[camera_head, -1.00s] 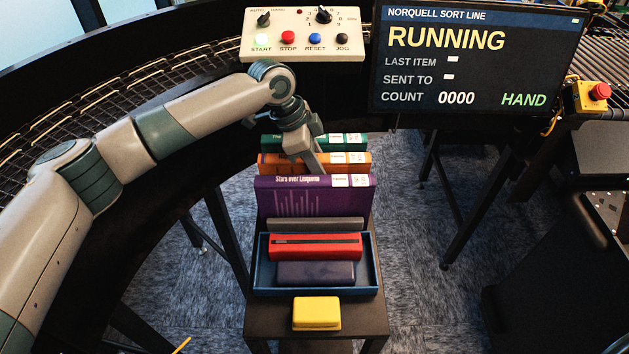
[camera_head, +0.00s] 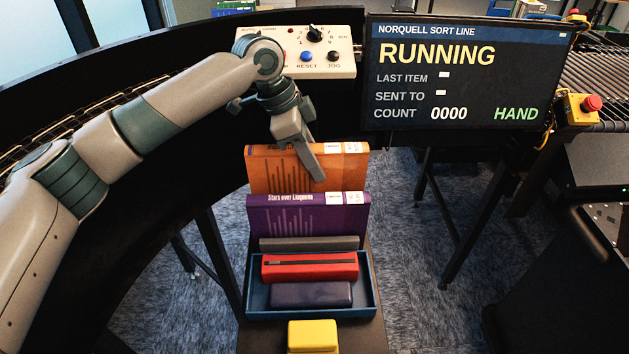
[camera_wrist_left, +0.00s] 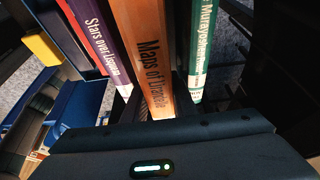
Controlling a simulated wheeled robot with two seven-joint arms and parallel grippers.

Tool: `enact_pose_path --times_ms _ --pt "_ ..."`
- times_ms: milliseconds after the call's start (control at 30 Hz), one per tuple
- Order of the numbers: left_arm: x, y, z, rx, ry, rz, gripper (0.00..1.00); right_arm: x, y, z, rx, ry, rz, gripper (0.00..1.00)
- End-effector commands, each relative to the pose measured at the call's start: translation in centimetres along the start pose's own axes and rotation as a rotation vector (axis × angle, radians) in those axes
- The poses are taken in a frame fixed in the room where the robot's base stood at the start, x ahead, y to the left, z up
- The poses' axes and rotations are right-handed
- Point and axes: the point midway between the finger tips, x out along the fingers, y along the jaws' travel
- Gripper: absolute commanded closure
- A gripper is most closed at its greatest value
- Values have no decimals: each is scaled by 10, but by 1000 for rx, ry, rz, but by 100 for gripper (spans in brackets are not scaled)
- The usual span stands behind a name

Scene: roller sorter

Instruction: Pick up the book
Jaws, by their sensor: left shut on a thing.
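My left gripper (camera_head: 310,163) is shut on the orange book (camera_head: 270,168), with a finger on its near face. In the left wrist view the orange book (camera_wrist_left: 148,60) stands between the two fingers, its spine lettering beginning "Maps of". The book is upright and raised above the purple book (camera_head: 285,220) in front of it, which reads "Stars over" on its spine. A green book (camera_wrist_left: 203,45) shows beside the orange one in the left wrist view; in the head view it is hidden behind the orange book. My right gripper is out of view.
A blue tray (camera_head: 369,290) with a red box (camera_head: 310,267) and a dark case (camera_head: 310,294) stands in front of the books. A yellow box (camera_head: 313,337) is nearer. The control panel (camera_head: 345,62) and screen (camera_head: 465,75) stand behind, close to my left wrist.

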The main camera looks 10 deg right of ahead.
Motion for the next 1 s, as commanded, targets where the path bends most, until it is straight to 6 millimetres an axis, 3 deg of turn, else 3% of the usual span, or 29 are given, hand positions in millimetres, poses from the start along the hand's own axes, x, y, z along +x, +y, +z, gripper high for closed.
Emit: enact_pose_path --times_ms 300,1000 --pt "-26 0 -12 2 2 0 100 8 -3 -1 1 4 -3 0" --pt "-34 0 -15 2 2 -1 100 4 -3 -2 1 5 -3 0"
